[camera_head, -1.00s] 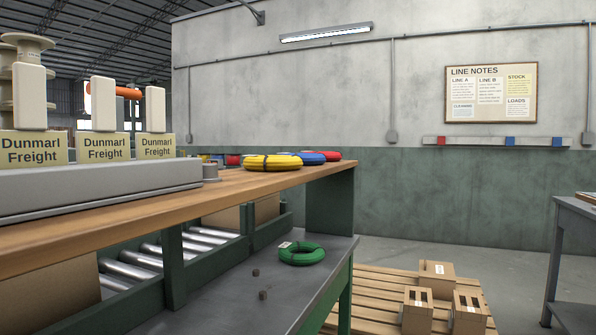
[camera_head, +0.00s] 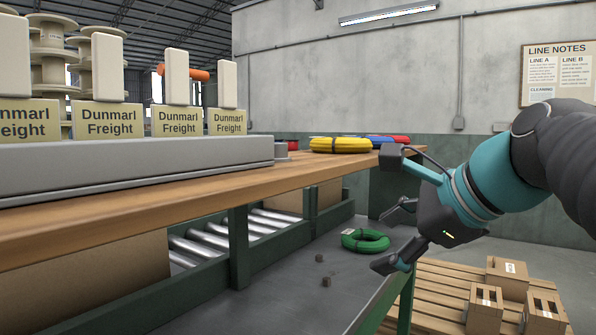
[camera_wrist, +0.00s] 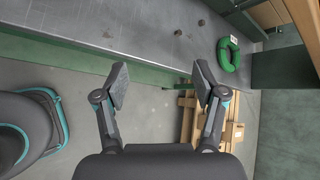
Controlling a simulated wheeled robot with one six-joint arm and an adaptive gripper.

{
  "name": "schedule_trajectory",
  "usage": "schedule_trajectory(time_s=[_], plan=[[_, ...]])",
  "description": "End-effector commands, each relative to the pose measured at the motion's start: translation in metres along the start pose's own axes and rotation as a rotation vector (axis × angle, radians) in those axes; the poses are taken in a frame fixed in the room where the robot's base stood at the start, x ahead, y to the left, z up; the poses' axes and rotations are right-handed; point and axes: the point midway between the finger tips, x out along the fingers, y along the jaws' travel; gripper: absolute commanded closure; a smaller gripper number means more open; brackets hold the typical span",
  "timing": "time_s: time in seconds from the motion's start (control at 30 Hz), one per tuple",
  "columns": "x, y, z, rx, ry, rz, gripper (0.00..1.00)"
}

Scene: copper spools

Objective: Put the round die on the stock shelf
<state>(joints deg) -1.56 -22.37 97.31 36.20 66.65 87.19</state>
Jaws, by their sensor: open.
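My gripper (camera_head: 389,238) is open and empty in front of the lower grey metal shelf (camera_head: 250,295). In the wrist view its two fingers (camera_wrist: 162,80) are spread near the shelf's front edge. Two small brownish pieces, one farther back (camera_head: 319,258) and one nearer (camera_head: 326,281), stand on this shelf, left of the gripper. The wrist view shows small pieces there too (camera_wrist: 201,22), (camera_wrist: 178,33). They are too small to tell which is the round die. A grey round piece (camera_head: 281,150) sits on the wooden bench top. I cannot tell which surface is the stock shelf.
A green coil (camera_head: 365,241) lies on the lower shelf behind the gripper. Yellow (camera_head: 340,145) and other coils lie on the bench top (camera_head: 180,195) above. A pallet (camera_head: 440,290) with boxes stands on the floor at right. Rollers (camera_head: 225,240) run under the bench.

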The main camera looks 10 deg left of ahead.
Motion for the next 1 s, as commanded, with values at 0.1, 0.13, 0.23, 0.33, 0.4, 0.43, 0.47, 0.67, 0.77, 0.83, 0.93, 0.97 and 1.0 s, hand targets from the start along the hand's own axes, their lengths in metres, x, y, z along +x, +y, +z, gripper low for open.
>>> schedule_trajectory(time_s=[0.1,0.13,0.23,0.33,0.4,0.43,0.47,0.67,0.77,0.83,0.93,0.97,1.0], plan=[[-0.011,-0.033,0.043,0.247,-0.121,0.0,0.3],[-0.015,-0.04,0.053,0.305,-0.15,0.005,0.3],[-0.025,-0.058,0.081,0.469,-0.231,0.032,0.3],[-0.033,-0.069,0.1,0.583,-0.287,0.062,0.3],[-0.037,-0.073,0.109,0.636,-0.312,0.078,0.3],[-0.038,-0.074,0.112,0.652,-0.319,0.084,0.3],[-0.039,-0.076,0.114,0.666,-0.325,0.089,0.3],[-0.029,-0.082,0.128,0.691,-0.337,0.102,0.3],[-0.016,-0.085,0.139,0.688,-0.337,0.102,0.3],[-0.006,-0.089,0.146,0.689,-0.336,0.104,0.3],[0.007,-0.093,0.156,0.688,-0.337,0.102,0.3],[0.011,-0.095,0.159,0.689,-0.336,0.101,0.3],[0.016,-0.097,0.162,0.689,-0.335,0.102,0.3]])
